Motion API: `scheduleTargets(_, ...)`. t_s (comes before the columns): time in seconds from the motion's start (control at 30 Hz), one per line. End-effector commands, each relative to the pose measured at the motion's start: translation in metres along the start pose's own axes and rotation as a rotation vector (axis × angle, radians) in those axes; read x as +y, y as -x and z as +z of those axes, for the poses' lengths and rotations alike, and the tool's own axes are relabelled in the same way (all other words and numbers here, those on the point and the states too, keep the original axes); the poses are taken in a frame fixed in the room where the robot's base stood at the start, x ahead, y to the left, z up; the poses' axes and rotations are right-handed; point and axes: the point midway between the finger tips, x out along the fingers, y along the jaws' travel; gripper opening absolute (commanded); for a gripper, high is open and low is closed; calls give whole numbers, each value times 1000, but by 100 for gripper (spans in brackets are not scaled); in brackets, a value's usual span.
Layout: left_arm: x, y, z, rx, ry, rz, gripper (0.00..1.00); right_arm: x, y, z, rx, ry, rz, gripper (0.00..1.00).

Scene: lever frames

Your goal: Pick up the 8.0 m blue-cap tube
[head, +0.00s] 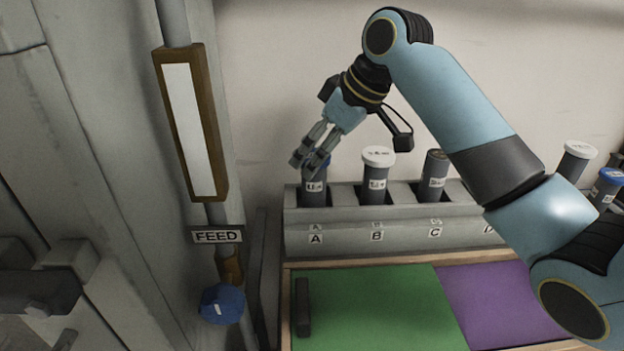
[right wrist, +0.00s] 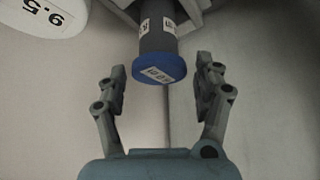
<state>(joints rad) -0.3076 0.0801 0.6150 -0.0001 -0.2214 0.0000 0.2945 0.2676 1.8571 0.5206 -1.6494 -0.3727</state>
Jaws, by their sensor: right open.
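A dark grey tube (head: 314,191) with a blue cap stands in slot A of the rack (head: 340,238); my fingers partly hide its cap in the head view. In the right wrist view its blue cap (right wrist: 161,67) lies between and just beyond my fingertips, with clear space on both sides. The print on its cap label is too small to read surely. My right gripper (head: 308,153) is open at the top of this tube; its two fingers also show in the right wrist view (right wrist: 163,85). My left gripper is not in view.
A white-cap tube (head: 376,178) stands in slot B and a dark-cap tube (head: 434,178) in slot C. Another white-cap tube (head: 575,162) and a blue-cap tube (head: 607,187) stand at the far right. The green mat (head: 375,305) in front is mostly clear. A FEED pipe (head: 215,235) stands left.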

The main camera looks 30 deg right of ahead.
Motion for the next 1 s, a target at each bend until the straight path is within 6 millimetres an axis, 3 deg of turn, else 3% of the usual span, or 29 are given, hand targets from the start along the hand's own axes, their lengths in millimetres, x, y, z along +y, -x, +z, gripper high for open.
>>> scheduleTargets(0.17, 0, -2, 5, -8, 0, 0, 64, 0, -16, 0, -1, -1, -1, 68)
scheduleTargets(0.4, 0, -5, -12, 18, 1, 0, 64, 0, -53, 0, -1, 0, 0, 68)
scheduleTargets(0.7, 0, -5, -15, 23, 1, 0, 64, 0, -58, 0, 0, 1, 1, 68)
scheduleTargets(1.0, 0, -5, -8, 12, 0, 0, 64, 0, -58, 0, -1, 1, 1, 31)
